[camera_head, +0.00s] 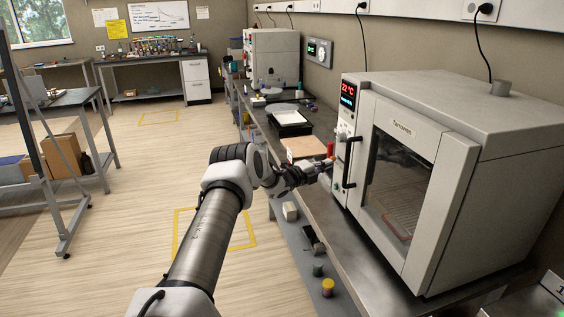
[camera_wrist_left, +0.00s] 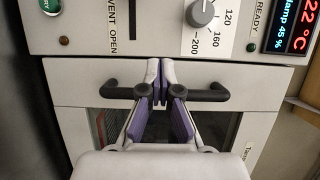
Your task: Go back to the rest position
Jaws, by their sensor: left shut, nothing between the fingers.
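My left gripper (camera_head: 325,166) is at the front of a light grey oven (camera_head: 428,112), close to its door handle (camera_head: 349,163). In the left wrist view the purple-padded fingers (camera_wrist_left: 161,88) are shut together with nothing between them. They overlap the middle of the black handle bar (camera_wrist_left: 212,94); I cannot tell whether they touch it. The oven door (camera_head: 398,180) looks closed, and its display (camera_head: 348,94) reads 22 °C. My right gripper is not in view.
The oven stands on a dark bench (camera_head: 385,262). A lower shelf holds a yellow-topped jar (camera_head: 328,287). The floor (camera_head: 130,190) to the left is open.

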